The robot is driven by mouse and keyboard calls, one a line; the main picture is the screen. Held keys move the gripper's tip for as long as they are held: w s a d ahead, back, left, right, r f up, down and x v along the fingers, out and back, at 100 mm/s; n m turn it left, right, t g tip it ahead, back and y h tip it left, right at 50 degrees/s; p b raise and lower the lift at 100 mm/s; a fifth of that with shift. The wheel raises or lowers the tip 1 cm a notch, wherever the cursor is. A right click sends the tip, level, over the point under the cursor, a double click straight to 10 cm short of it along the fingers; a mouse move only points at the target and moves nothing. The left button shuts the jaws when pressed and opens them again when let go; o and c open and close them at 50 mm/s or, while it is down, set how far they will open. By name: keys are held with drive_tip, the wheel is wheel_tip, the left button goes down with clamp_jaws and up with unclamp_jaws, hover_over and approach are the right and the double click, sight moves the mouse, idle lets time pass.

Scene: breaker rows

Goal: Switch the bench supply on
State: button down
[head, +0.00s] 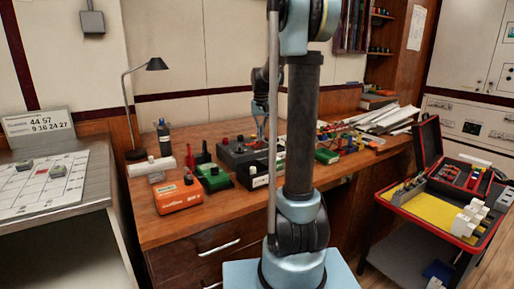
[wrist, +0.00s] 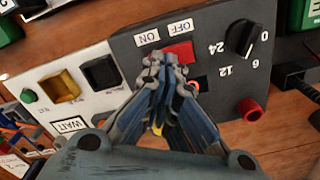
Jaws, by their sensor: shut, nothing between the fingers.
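A small reddish-orange spot below the rocker is partly hidden by a finger.
A white panel (wrist: 66,77) with a green button, yellow and black switches and a WAIT label lies beside the supply. An orange box (head: 177,196), green boxes (head: 213,179) and a lamp (head: 130,110) crowd the bench. A red tool cart (head: 440,190) stands at right.

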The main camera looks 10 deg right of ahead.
sight(261, 143)
drive_tip(key=shift+f, duration=1.15)
idle(1.3)
drive_tip(key=shift+r, duration=3.55)
drive_tip(key=shift+n+t, duration=0.6)
drive_tip(key=shift+t, duration=0.2)
drive_tip(key=s+f, duration=0.3)
drive_tip(key=s, duration=0.6)
drive_tip(key=s+f, duration=0.3)
drive_tip(key=s, duration=0.7)
drive_tip(key=s+f, duration=0.3)
drive_tip(key=s, duration=0.7)
drive_tip(key=shift+f, duration=0.4)
drive_tip(key=s+f, duration=0.7)
drive_tip(key=shift+f+t, duration=0.3)
